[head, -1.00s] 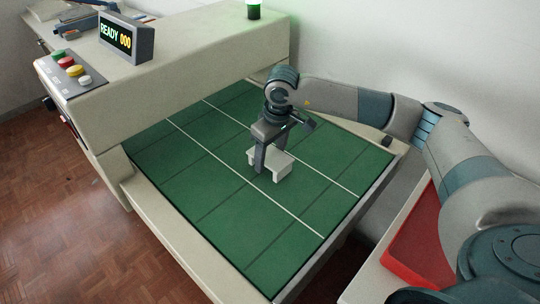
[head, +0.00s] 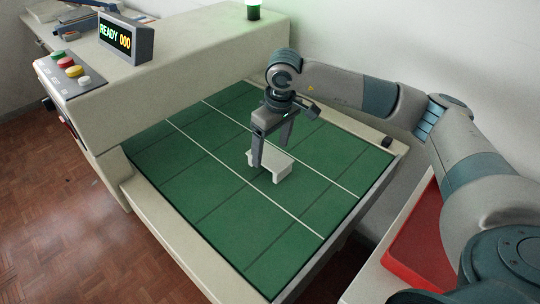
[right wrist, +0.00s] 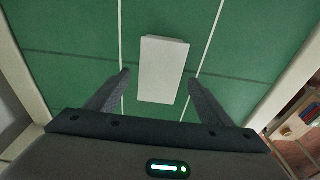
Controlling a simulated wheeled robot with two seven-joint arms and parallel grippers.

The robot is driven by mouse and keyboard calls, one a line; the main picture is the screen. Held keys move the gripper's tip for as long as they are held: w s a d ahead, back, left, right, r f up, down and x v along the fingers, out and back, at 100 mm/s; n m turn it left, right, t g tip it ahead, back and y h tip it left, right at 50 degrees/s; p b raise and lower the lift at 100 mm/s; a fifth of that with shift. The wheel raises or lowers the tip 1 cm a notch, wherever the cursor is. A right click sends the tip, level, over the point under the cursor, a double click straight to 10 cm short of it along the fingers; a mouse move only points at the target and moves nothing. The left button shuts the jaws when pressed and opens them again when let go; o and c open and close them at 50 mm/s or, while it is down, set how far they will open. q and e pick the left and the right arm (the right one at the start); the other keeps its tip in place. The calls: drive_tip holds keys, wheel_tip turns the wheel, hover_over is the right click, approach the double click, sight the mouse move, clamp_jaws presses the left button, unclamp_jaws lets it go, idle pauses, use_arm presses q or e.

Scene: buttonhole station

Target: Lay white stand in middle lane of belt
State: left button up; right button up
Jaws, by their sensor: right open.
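The white stand (head: 276,167) rests on the green belt (head: 225,215), in the middle lane between the two white lines. It looks like a small bench with its flat top up. In the right wrist view the stand (right wrist: 162,65) lies between the lines, its lower right corner close to the right line. My right gripper (head: 271,154) is open above the stand, pointing down. In the right wrist view its fingers (right wrist: 158,78) are on either side of the stand, with gaps between. My left gripper is not in view.
A red tray (head: 415,245) is at the right. The rest of the belt is clear.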

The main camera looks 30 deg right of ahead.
sight(274, 159)
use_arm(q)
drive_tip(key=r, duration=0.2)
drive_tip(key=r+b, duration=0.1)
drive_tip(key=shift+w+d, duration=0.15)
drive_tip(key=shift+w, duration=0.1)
use_arm(e)
wheel_tip(274, 159, up, 8)
drive_tip(key=s, duration=0.1)
drive_tip(key=shift+d, duration=0.25)
drive_tip(key=shift+s+a, duration=0.1)
